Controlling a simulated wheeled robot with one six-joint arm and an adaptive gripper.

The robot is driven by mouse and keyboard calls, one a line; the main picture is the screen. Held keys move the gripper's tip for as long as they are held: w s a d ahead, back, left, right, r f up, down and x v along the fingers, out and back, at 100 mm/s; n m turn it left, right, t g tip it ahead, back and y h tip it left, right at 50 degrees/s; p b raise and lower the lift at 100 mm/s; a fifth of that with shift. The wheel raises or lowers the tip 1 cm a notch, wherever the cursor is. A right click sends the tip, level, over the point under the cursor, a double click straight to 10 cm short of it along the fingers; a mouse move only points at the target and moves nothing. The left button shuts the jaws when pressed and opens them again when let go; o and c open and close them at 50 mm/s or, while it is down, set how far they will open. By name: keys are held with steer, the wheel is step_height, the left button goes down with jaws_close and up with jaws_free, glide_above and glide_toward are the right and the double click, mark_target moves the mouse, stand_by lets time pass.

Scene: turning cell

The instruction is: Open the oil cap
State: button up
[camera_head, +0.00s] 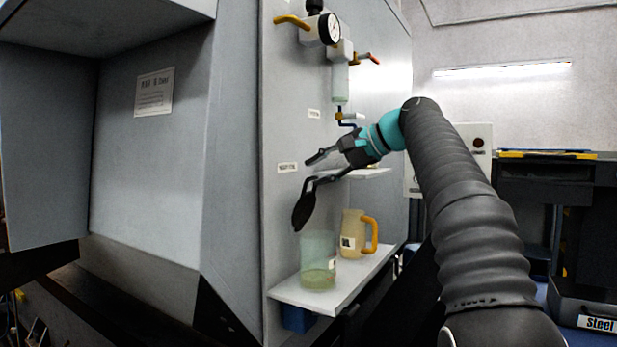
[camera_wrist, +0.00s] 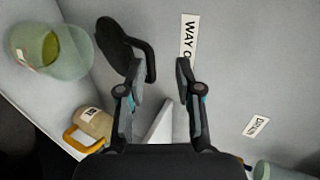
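A black oval cap (camera_head: 303,210) with a curved black arm stands at the grey panel, below the small label beside my gripper. I take it as the oil cap; the opening it belongs to is not clear. It also shows in the wrist view (camera_wrist: 111,40), left of my fingers. My gripper (camera_head: 312,172) is open in front of the panel. In the wrist view the fingers (camera_wrist: 158,68) are apart with nothing held between them. The cap's curved arm reaches down beside the inner side of the left finger; I cannot tell whether they touch.
A shelf (camera_head: 283,291) below holds a clear green-tinted beaker (camera_head: 318,262) and a tan jug (camera_head: 351,236) with an orange handle. A gauge (camera_head: 329,28) and valves are above. A label reading "WAY O" (camera_wrist: 189,38) is partly hidden by the right finger.

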steer(key=v, duration=0.7)
steer(key=shift+s+d+r, duration=0.15)
steer(key=shift+s+d, duration=0.05)
steer(key=shift+d, duration=0.05)
